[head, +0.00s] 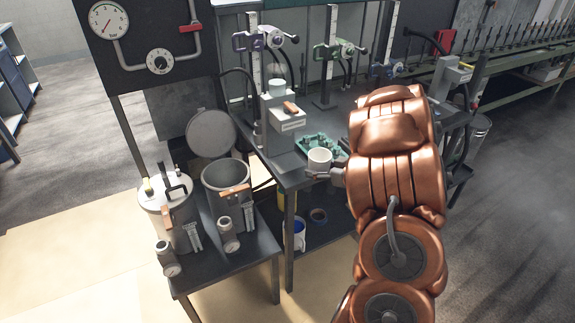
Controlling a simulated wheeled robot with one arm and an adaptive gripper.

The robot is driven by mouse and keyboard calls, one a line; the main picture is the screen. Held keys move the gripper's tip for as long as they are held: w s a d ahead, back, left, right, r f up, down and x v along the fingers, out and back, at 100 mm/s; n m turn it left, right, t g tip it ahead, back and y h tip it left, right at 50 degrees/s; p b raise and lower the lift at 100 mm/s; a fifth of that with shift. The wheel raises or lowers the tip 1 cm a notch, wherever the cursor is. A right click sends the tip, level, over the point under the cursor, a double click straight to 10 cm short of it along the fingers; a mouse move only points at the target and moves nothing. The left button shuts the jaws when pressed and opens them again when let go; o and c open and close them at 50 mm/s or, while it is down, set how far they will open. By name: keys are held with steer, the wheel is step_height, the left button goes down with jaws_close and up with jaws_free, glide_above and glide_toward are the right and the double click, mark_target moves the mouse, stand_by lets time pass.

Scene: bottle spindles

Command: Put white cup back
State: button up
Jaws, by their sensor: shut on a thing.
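A white cup (319,161) is at the front edge of the dark workbench, just in front of a green tray. My gripper (318,174) is shut on the cup and comes in from the right. The cup looks upright; whether its base touches the bench or hangs just above it I cannot tell. My copper-coloured arm covers the bench to the right of the cup. Another white cup-like item (277,86) sits higher up on a grey stand at the left of the bench.
A green tray (309,138) with small parts lies behind the cup. A grey box stand (286,118) rises at the left. Clamp stands (325,75) line the back. Two metal pots (226,177) (165,207) stand on a lower table at the left.

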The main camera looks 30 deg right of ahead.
steer(key=shift+s+d, duration=0.2)
steer(key=shift+s, duration=0.1)
steer(key=p, duration=0.3)
glide_above(288, 164)
steer(key=shift+s+a+f, duration=0.1)
steer(key=shift+s+f, duration=0.1)
steer(key=shift+f, duration=0.5)
steer(key=shift+w+f, duration=0.15)
steer(key=shift+f, duration=0.15)
steer(key=shift+f+p, duration=0.55)
steer(key=shift+f, duration=0.95)
steer(key=shift+f, duration=0.1)
steer(key=o, duration=1.3)
steer(key=shift+c, duration=0.2)
